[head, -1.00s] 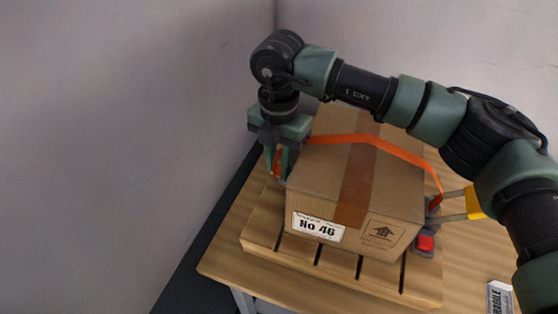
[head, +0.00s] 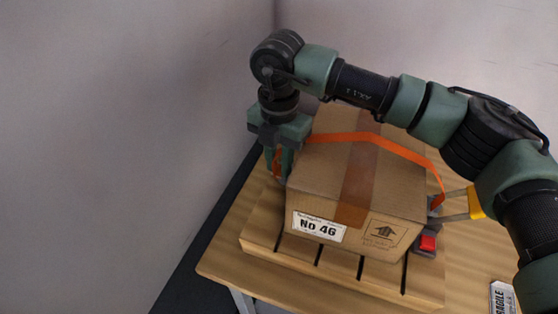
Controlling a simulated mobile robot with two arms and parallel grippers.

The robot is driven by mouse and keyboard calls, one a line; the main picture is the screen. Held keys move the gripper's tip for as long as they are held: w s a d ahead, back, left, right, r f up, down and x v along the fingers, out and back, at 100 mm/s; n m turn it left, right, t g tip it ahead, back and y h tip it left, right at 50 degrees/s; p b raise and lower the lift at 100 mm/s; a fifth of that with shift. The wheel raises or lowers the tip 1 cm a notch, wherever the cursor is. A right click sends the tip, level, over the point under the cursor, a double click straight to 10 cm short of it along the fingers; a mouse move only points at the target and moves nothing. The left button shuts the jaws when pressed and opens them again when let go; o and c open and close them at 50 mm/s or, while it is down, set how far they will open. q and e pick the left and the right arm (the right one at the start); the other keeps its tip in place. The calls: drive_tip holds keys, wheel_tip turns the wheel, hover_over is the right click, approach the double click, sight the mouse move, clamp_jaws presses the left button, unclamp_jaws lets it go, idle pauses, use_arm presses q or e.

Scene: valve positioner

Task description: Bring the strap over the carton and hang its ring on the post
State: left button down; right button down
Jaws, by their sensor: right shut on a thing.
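The brown carton (head: 330,190) stands on a slatted wooden pallet (head: 300,250) on the table. The orange strap (head: 403,152) runs over the carton's top from a grey and red fitting (head: 428,242) at its right side to its left side. My right gripper (head: 280,176) points down beside the carton's left side and is shut on the strap's end, with orange showing between the fingers. The ring and the post cannot be made out; the gripper and carton cover that area. My left gripper is out of view.
A yellow-ended lever (head: 474,203) sticks out right of the carton. A wall stands close to the left. The table (head: 470,265) is mostly clear on the right.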

drive_tip(key=shift+f+b, duration=0.6)
drive_tip(key=shift+f, duration=0.25)
drive_tip(key=c, duration=1.2)
unclamp_jaws()
drive_tip(key=shift+r, duration=0.1)
drive_tip(key=shift+o, duration=0.2)
